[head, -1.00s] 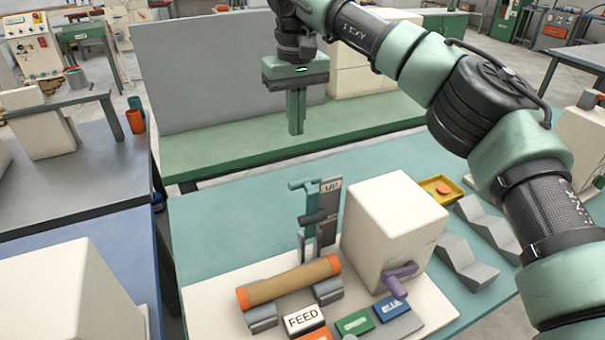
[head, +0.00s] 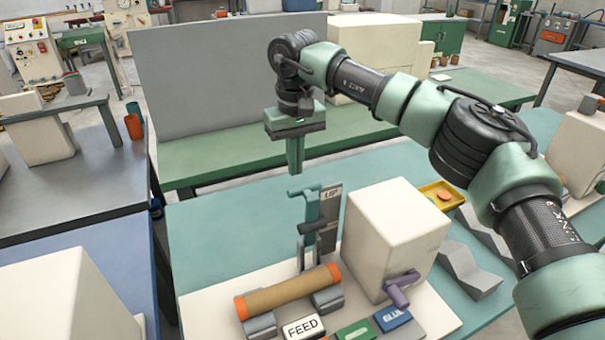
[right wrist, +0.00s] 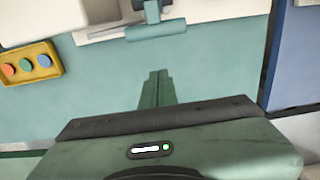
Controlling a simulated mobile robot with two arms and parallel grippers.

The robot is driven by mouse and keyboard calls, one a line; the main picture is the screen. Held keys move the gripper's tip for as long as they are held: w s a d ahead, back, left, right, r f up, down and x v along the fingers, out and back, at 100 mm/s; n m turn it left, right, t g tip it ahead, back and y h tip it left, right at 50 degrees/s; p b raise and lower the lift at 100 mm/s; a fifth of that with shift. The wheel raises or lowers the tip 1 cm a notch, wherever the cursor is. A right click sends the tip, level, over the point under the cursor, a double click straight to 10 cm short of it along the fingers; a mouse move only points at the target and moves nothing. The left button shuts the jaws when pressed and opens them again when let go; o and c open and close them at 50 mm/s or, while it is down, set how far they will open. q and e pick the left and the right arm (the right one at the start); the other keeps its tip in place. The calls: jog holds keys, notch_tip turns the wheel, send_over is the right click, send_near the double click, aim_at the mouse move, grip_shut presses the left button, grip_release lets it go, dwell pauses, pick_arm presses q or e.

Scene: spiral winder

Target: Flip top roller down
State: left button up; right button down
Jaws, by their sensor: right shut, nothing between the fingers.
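The top roller assembly is a teal upright arm (head: 310,212) with a short bar at its top, standing beside a grey plate marked UP (head: 331,200). A dark handle-like piece crosses it lower down. The teal bar also shows at the top of the right wrist view (right wrist: 155,30). A brown tube with orange ends (head: 288,291) lies on grey cradles in front of the upright. My right gripper (head: 295,172) points down just above and behind the teal arm's top in the head view. Its fingers are together, empty, and apart from the bar in the wrist view (right wrist: 157,75).
A cream housing (head: 395,225) with a purple crank (head: 402,287) stands right of the upright. FEED (head: 303,327), green and blue buttons line the front. A yellow tray (head: 441,196) and grey V-shaped blocks (head: 470,270) lie to the right. The teal table is clear at left.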

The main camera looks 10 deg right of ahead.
jog(key=s, duration=0.1)
jog(key=s+p, duration=0.1)
jog(key=s+f, duration=0.1)
jog(key=shift+s+d, duration=0.3)
jog(key=shift+d, duration=0.05)
dwell(0.3)
